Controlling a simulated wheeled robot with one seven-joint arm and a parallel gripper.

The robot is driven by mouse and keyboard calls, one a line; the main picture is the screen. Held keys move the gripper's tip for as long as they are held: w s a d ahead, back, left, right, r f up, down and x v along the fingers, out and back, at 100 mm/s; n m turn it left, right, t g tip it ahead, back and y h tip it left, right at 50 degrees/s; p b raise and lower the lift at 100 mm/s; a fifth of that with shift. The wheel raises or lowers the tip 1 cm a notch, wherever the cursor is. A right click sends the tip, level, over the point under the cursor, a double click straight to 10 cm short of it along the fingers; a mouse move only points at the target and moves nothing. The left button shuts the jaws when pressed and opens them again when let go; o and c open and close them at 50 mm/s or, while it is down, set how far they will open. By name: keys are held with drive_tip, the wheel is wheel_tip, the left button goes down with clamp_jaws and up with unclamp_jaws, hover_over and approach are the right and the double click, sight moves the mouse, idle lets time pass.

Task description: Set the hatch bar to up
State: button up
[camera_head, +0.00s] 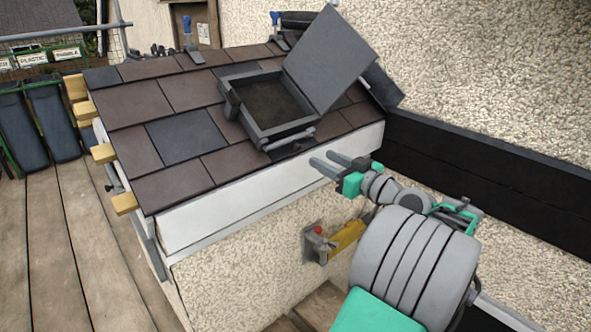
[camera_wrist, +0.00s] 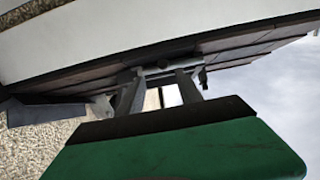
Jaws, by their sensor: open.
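The roof hatch has a dark grey frame (camera_head: 282,129) set in the tiles, and its square lid (camera_head: 330,60) is tilted open. The hatch bar (camera_head: 291,140) is a thin grey bar along the frame's near edge; it lies low and roughly level along that edge. My gripper (camera_head: 321,160) is open and empty, with its two fingers pointing left toward the bar, a little to the right of and below it. In the wrist view the fingers (camera_wrist: 156,84) stand apart below what looks like the bar (camera_wrist: 160,69). I cannot tell if they touch it.
Brown and dark slate tiles (camera_head: 140,98) cover the sloping roof, with a white fascia (camera_head: 230,205) below. A yellow-handled tool and a red knob (camera_head: 318,230) are on the wall beneath. A dark band (camera_head: 480,165) runs along the wall at right. Labelled bins stand at left.

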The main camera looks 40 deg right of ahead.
sight(300, 148)
drive_tip(key=w, duration=0.8)
drive_tip(key=shift+a+r, duration=0.2)
drive_tip(key=shift+a, duration=0.2)
drive_tip(key=shift+s, duration=0.1)
drive_tip(key=shift+c, duration=0.2)
clamp_jaws()
idle(0.4)
drive_tip(key=shift+d, duration=0.1)
